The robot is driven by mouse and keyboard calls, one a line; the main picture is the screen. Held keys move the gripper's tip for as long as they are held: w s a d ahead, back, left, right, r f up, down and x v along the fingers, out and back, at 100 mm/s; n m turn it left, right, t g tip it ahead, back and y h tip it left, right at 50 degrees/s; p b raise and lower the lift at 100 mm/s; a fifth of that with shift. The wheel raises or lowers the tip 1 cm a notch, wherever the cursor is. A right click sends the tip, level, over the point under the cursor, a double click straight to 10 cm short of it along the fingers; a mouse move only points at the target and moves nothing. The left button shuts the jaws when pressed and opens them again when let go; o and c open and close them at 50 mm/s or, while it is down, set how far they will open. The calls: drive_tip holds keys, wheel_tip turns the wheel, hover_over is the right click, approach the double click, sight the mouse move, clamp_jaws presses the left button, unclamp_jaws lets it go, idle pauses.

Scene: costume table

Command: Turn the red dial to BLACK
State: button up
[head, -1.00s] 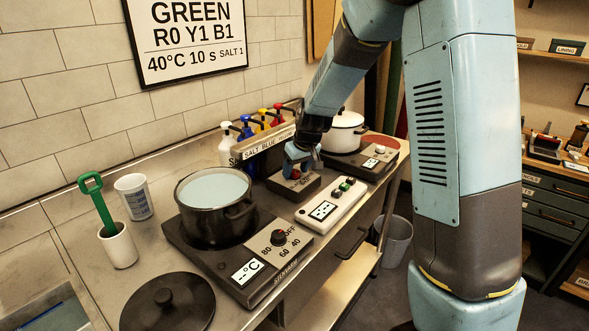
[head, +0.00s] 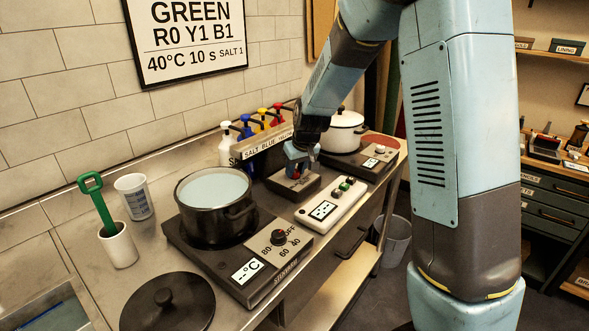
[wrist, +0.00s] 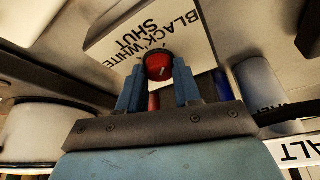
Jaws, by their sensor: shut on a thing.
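The red dial (wrist: 159,66) sits on a pale panel (wrist: 112,28) lettered BLACK, WHITE and SHUT, seen at an angle in the wrist view. A light pointer mark shows on the dial, but I cannot tell which word it points to. My gripper (wrist: 158,88) has its two blue fingers on either side of the dial, shut on it. In the head view, my gripper (head: 297,166) reaches down onto the dark dial box (head: 294,187) behind the white button panel. There, the fingers and wrist mostly hide the dial.
A dark pot (head: 215,205) stands on a hot plate with its own knob (head: 278,237) in front. A white pot (head: 344,132) stands behind my gripper. Pump bottles (head: 246,128) stand in a labelled rack beside it. A white button panel (head: 331,204) lies close in front.

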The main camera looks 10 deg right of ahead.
drive_tip(key=o, duration=1)
drive_tip(key=shift+o, duration=0.2)
drive_tip(key=v, duration=1.3)
drive_tip(key=shift+s+r, duration=0.2)
drive_tip(key=shift+r, duration=0.1)
drive_tip(key=s+d+r+m, duration=0.1)
drive_tip(key=s+d, duration=0.3)
drive_tip(key=s, duration=0.5)
drive_tip(key=s+d+r+m+t+h, duration=0.1)
drive_tip(key=s+d+r+m, duration=0.1)
drive_tip(key=s, duration=0.8)
drive_tip(key=s+d+r+m, duration=0.1)
drive_tip(key=s+d+r, duration=0.3)
drive_tip(key=s, duration=0.6)
drive_tip(key=d, duration=0.2)
drive_tip(key=shift+s+d+m+t+h, duration=0.2)
drive_tip(key=shift+d+m+t+h, duration=0.1)
drive_tip(key=shift+h, duration=0.1)
